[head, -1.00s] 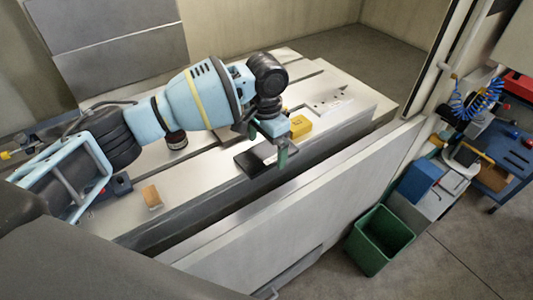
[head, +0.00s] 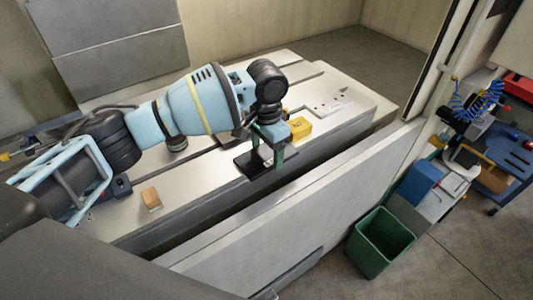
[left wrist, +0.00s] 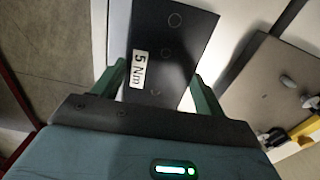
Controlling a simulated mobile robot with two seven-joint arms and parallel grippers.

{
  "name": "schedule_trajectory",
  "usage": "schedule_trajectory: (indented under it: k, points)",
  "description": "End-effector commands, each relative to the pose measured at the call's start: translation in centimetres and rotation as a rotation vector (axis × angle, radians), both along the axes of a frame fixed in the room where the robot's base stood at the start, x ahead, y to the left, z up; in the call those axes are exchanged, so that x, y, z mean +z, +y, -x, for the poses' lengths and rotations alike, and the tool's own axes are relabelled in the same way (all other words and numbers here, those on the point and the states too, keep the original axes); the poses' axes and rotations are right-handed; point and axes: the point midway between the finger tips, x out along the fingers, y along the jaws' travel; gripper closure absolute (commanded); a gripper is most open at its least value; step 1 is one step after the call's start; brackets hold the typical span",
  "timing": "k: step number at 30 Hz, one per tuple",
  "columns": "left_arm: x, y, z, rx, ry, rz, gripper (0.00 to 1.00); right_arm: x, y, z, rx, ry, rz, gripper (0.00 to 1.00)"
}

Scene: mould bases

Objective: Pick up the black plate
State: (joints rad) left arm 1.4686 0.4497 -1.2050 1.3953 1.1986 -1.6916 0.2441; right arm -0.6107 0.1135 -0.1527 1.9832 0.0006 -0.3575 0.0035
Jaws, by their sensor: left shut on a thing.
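The black plate (head: 252,166) lies at the front edge of the machine table, below my left gripper (head: 268,160). In the left wrist view the black plate (left wrist: 172,48) bears a white "5 Nm" label and a few round holes. The green fingers of my left gripper (left wrist: 158,88) stand on both sides of the plate and are shut on it. In the head view the wrist and fingers hide part of the plate. My right gripper is not in view.
A yellow block (head: 300,127) sits just right of the gripper, and a light plate with holes (head: 330,104) lies behind it. A slot and front wall (head: 290,210) run before the table. A green bin (head: 380,240) stands on the floor.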

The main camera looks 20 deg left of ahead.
Motion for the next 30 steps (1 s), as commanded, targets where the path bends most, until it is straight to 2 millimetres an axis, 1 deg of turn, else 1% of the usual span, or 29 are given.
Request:
schedule_trajectory:
  k: [5,8,12,17,24,30]
  points:
    - [0.7,-0.1,-0.1,0.000,-0.004,0.001,0.65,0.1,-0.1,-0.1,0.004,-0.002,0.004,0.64]
    - [1.8,-0.1,-0.1,-0.001,-0.005,0.003,0.65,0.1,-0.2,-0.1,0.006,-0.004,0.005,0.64]
    - [4.0,-0.1,-0.1,-0.001,-0.006,0.003,0.65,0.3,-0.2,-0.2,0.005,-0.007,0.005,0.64]
    - [4.1,-2.9,2.3,-0.007,-0.004,0.004,0.65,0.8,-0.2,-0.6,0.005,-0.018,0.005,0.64]
    - [4.7,-7.4,6.1,-0.007,-0.004,0.004,0.65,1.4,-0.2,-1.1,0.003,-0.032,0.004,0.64]
    - [5.0,-10.3,8.6,-0.004,-0.003,0.002,0.65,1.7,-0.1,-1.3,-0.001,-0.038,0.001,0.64]
